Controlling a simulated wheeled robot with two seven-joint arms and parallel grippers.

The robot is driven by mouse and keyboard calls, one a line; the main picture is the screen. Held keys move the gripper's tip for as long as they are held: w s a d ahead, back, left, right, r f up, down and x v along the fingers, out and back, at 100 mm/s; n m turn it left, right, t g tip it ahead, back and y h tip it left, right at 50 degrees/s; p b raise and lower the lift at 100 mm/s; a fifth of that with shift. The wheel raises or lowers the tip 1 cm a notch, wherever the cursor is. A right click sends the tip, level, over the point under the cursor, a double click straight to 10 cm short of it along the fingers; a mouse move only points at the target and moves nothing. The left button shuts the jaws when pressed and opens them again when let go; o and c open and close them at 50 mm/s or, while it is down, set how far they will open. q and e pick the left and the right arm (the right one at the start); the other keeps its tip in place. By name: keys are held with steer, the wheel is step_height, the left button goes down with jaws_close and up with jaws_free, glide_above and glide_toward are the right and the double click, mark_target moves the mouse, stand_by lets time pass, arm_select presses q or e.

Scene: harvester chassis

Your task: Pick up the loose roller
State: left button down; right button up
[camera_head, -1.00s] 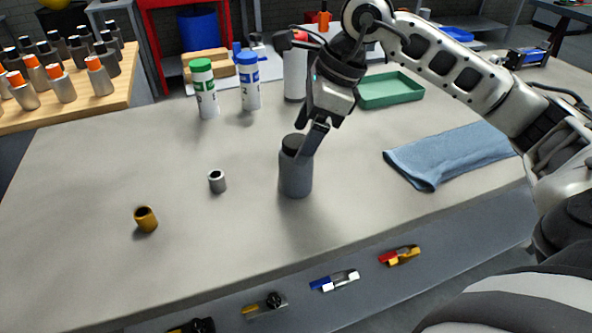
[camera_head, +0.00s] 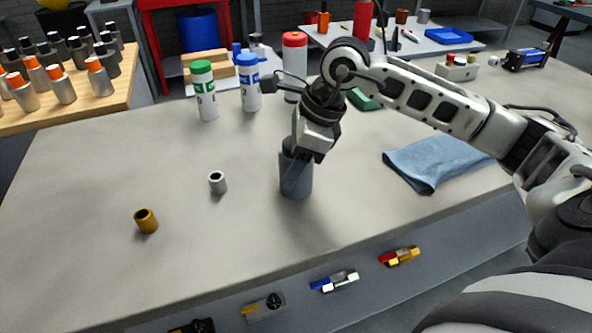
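A dark grey cylinder (camera_head: 296,184) stands upright near the middle of the bench (camera_head: 120,270). My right gripper (camera_head: 297,160) is right over its top, with the fingers pointing down and overlapping its upper part. The gripper hides the cylinder's black top, and I cannot tell whether the fingers touch it or how wide they are. To its left a small silver hollow roller (camera_head: 218,184) and a brass-coloured hollow roller (camera_head: 147,221) stand apart on the bench. The frames do not show which one is the loose roller. My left gripper is not in view.
Green-capped (camera_head: 205,97), blue-capped (camera_head: 249,88) and red-topped (camera_head: 294,67) bottles stand behind. A blue cloth (camera_head: 430,163) lies right of the cylinder. A green tray (camera_head: 365,99) is partly behind my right arm. The bench's left side is mostly clear.

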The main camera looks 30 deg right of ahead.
steer(key=shift+c, duration=1.1)
steer(key=shift+r, duration=0.1)
